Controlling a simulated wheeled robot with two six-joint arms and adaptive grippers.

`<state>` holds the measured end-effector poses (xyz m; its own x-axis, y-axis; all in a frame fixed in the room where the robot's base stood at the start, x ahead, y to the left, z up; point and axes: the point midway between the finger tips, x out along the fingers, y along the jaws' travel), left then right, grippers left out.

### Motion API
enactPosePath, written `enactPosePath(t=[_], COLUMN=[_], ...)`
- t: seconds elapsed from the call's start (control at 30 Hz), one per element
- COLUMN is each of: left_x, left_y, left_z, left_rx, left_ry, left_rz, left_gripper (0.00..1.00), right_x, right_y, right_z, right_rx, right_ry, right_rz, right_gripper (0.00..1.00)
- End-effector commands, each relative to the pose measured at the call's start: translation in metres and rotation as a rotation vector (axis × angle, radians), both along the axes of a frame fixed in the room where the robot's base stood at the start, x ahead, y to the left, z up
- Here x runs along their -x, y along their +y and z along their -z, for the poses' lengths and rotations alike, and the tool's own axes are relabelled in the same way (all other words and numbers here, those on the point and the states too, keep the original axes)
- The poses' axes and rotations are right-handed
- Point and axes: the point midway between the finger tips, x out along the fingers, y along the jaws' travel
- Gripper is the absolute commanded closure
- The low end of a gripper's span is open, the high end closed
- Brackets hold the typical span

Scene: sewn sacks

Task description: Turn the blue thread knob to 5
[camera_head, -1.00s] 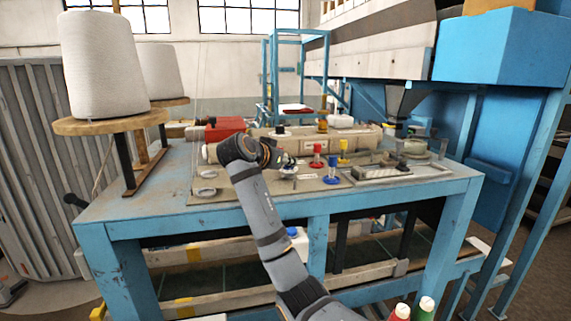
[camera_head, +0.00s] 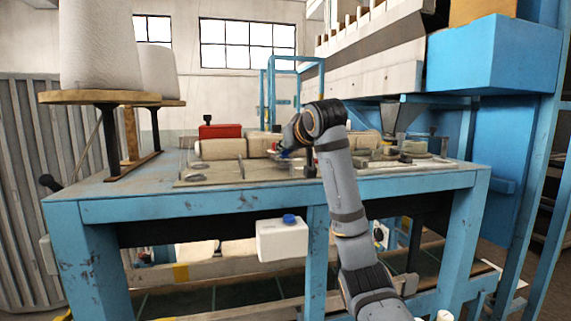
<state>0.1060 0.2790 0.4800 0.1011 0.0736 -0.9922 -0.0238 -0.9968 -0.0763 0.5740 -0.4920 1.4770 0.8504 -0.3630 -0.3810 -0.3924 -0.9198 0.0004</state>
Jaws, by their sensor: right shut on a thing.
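My right gripper (camera_head: 285,152) is over the sewing machine bed on the blue table, at the end of my arm. It is shut on the blue thread knob (camera_head: 285,155), of which only a small bit of blue shows. The gripper and its wrist hide most of the knob, and I cannot read its number or pointer. A touch of red beside the fingers may be the red knob. The other knobs are hidden behind my arm or too small to tell. My left gripper is out of view.
The blue table (camera_head: 130,210) spans the middle. White thread cones (camera_head: 98,45) stand on a wooden shelf at left. A red box (camera_head: 220,131) sits at the back of the table. A white container with a blue cap (camera_head: 282,240) is below the table front.

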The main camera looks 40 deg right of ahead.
Motion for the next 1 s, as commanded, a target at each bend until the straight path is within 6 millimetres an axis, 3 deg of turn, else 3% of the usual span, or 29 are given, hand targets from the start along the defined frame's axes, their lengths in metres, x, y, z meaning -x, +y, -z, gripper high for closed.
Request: enactPosePath(t=[0.1, 0.4, 1.0], left_x=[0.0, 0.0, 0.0], left_y=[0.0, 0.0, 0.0], left_z=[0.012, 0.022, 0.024], left_rx=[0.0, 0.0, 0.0], left_ry=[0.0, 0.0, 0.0], left_rz=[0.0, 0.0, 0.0], left_gripper=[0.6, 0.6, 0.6], right_x=[0.001, 0.001, 0.001], right_y=[-0.003, -0.004, -0.004], right_z=[0.001, -0.001, -0.002], right_rx=[0.001, 0.0, 0.001], right_ry=[-0.004, -0.004, -0.004], right_rz=[-0.081, -0.234, -0.292], right_gripper=[1.0, 1.0, 1.0])
